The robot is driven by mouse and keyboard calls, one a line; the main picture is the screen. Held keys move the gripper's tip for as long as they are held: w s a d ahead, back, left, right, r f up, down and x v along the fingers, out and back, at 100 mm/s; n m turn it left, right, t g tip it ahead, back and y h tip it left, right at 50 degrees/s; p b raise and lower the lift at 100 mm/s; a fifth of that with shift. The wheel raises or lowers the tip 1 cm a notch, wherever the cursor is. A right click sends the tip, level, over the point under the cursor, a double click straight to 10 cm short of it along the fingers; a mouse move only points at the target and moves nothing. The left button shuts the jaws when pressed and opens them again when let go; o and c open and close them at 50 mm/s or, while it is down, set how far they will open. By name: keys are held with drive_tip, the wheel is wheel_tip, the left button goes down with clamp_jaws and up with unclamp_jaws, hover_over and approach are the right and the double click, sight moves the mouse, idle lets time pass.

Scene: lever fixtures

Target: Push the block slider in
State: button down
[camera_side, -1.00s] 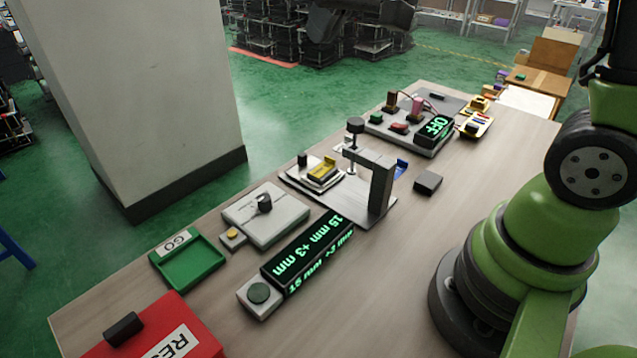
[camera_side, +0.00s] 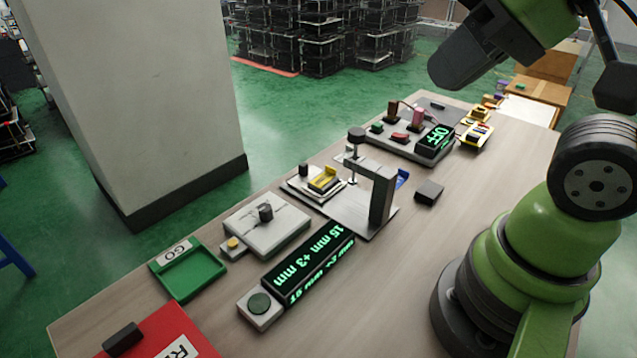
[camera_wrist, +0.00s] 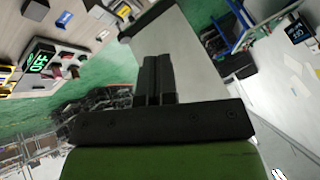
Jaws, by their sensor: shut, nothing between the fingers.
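A small yellow block (camera_side: 323,180) sits on a light slide plate on the table, left of a grey clamp-like frame (camera_side: 383,190). A short black knob (camera_side: 303,170) stands beside the block on the same plate. I take this to be the block slider, but no label confirms it. How far in it is, I cannot tell. My gripper (camera_wrist: 158,72) is shut and empty in the wrist view. In the side view its dark end (camera_side: 468,52) hangs high at the upper right, well apart from the yellow block and touching nothing.
A display block reading "15 mm +3 mm" (camera_side: 308,267), a grey plate with a black knob (camera_side: 267,235) and a green GO tray (camera_side: 190,272) stand nearer. An OFF switch box (camera_side: 410,142) is farther back. A dark loose block (camera_side: 429,192) lies right of the frame.

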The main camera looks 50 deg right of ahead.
drive_tip(key=c, duration=1.3)
unclamp_jaws()
drive_tip(key=shift+w+r, duration=0.1)
drive_tip(key=shift+w, duration=0.1)
drive_tip(key=shift+o, duration=1.3)
drive_tip(key=w+d+r+m+g, duration=0.1)
drive_tip(key=w+m+g, duration=0.1)
drive_tip(key=w, duration=0.7)
drive_tip(key=shift+d+r+m+h, duration=0.25)
drive_tip(key=shift+r+m+h, duration=0.05)
drive_tip(key=shift+m, duration=0.6)
drive_tip(key=m+g+h, duration=0.1)
drive_tip(key=m+g, duration=0.4)
drive_tip(key=m, duration=0.5)
hover_over(303, 164)
wheel_tip(303, 164, down, 21)
drive_tip(key=shift+f, duration=0.15)
wheel_tip(303, 164, down, 10)
